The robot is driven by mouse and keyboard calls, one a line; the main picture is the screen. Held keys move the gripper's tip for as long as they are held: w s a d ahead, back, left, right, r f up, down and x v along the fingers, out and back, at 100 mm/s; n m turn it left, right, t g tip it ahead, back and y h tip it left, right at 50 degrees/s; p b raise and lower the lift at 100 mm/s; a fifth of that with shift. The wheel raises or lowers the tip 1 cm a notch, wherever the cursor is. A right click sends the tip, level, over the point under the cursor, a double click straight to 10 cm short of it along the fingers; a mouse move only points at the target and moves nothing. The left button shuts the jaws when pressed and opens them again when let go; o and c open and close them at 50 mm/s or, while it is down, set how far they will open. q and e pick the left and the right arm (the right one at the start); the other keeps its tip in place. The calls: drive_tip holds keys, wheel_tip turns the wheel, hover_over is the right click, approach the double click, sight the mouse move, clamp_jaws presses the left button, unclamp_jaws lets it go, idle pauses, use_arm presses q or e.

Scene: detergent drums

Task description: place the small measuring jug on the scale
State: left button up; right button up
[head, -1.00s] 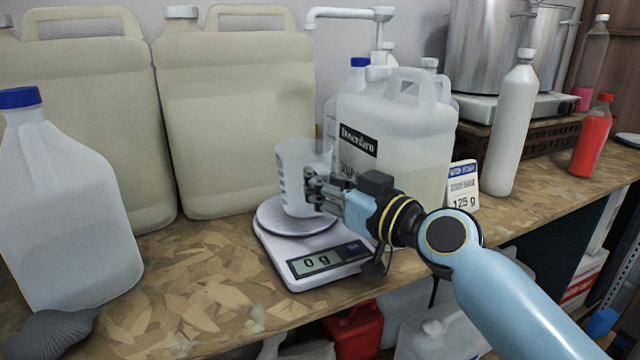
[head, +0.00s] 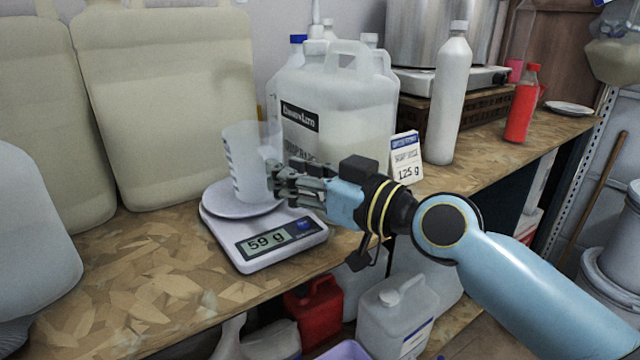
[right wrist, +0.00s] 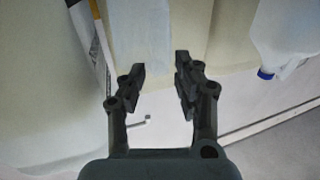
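In the right wrist view, the fingers of the right gripper (right wrist: 161,68) are apart, with a pale translucent surface, likely the jug (right wrist: 142,35), just ahead. Whether a finger still touches the jug cannot be told. My left gripper is not in view.
A large labelled canister (head: 340,115) stands behind the jug, and a card reading 125 g (head: 406,160) is right of it. Beige canisters (head: 165,100) line the back left. A white bottle (head: 447,100) and red bottle (head: 521,105) stand right.

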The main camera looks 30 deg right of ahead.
drive_tip(key=v, duration=0.6)
idle(0.3)
